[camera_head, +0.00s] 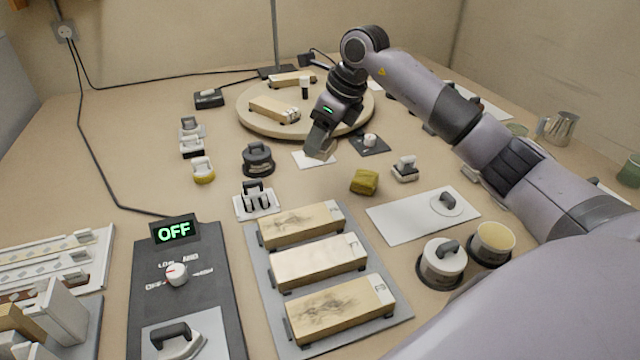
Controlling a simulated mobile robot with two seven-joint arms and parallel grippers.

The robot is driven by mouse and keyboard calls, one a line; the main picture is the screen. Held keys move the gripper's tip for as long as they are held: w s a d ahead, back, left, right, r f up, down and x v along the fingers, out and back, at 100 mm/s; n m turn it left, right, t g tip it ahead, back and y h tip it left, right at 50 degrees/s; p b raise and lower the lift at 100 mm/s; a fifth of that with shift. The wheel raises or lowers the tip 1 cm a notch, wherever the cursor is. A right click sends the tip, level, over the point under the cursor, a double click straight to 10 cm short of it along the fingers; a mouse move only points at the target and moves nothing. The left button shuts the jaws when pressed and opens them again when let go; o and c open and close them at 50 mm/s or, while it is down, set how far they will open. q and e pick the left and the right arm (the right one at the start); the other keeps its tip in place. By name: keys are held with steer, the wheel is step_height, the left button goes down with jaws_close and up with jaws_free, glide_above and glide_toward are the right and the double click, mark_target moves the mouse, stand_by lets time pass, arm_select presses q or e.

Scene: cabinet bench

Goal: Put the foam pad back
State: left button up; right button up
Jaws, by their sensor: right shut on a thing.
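My right gripper (322,137) reaches in from the right and points down over the middle of the bench. It is shut on a small grey-brown block (319,147), mostly covered by the fingers; I cannot tell for sure that this is the foam pad. A thin white square (301,160) lies on the bench just below and behind it. A folded olive-yellow pad (365,181) lies on the bench to the right of and nearer than the gripper, apart from it. My left gripper is not in view.
A round wooden board (252,117) with wooden blocks stands behind the gripper. A dark plate with a white knob (370,140) is close on its right. A grey tray (258,285) with three wooden blocks lies in front. Several handled tools stand to the left.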

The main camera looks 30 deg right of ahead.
step_height(320, 180, down, 11)
steer(key=shift+b, duration=0.4)
steer(key=shift+f, duration=0.15)
steer(key=o, duration=0.9)
steer(key=shift+o, duration=0.2)
steer(key=shift+s+r, duration=0.1)
steer(key=shift+r, duration=0.45)
steer(key=p+v, duration=0.1)
steer(key=v, duration=1)
